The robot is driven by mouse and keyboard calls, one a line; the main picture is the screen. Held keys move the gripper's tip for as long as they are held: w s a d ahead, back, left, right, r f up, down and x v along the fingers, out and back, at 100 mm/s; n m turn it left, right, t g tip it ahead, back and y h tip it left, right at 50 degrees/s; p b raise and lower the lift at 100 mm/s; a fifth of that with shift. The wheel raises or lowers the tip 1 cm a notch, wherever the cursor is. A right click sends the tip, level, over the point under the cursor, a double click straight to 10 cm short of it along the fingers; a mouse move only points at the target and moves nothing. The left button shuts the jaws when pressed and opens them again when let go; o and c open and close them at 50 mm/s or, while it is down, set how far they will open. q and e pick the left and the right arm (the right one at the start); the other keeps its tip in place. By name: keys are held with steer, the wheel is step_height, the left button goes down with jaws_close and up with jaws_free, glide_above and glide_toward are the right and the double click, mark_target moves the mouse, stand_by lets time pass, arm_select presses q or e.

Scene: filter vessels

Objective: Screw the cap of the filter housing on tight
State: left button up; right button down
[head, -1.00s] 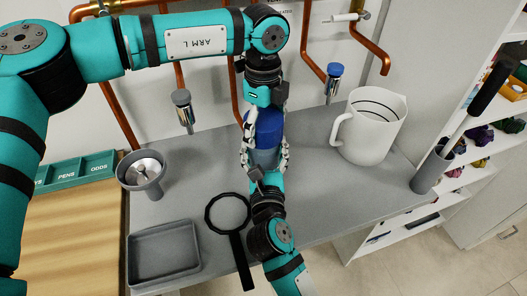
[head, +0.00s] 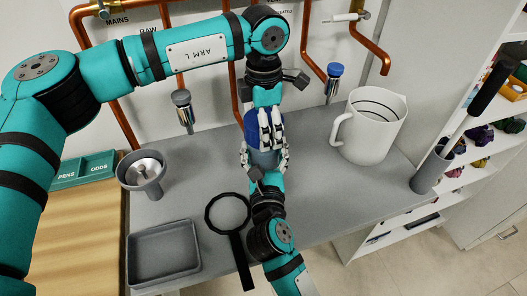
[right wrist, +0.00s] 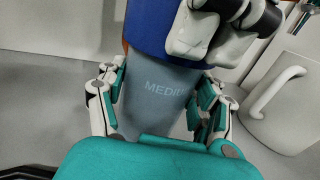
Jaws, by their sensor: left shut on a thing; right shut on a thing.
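The filter housing stands upright above the counter. Its grey-blue body (right wrist: 155,100), with lettering that begins "MEDIU", shows in the right wrist view. The blue cap (right wrist: 150,28) sits on top of the body; in the head view the left fingers hide most of the cap (head: 251,131). My left gripper (head: 270,132) reaches down from above and is shut on the cap. My right gripper (head: 264,162) comes from the front, below the left one, and is shut on the body, with fingers on both sides. How tight the cap sits cannot be told.
A white jug (head: 374,127) stands close on the right. Copper pipes (head: 317,52) run along the wall behind. A grey holder (head: 430,171) stands at the right edge.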

arm_select(q)
steer(key=m, duration=0.4)
steer(key=shift+m, duration=0.3)
arm_select(e)
steer(key=shift+a, duration=0.1)
arm_select(q)
steer(key=m, duration=0.8)
steer(key=shift+m, duration=0.3)
steer(key=m, duration=0.4)
steer(key=shift+m, duration=0.4)
steer(key=o, duration=1.1)
steer(key=shift+o, duration=0.2)
steer(key=shift+r, duration=2.2)
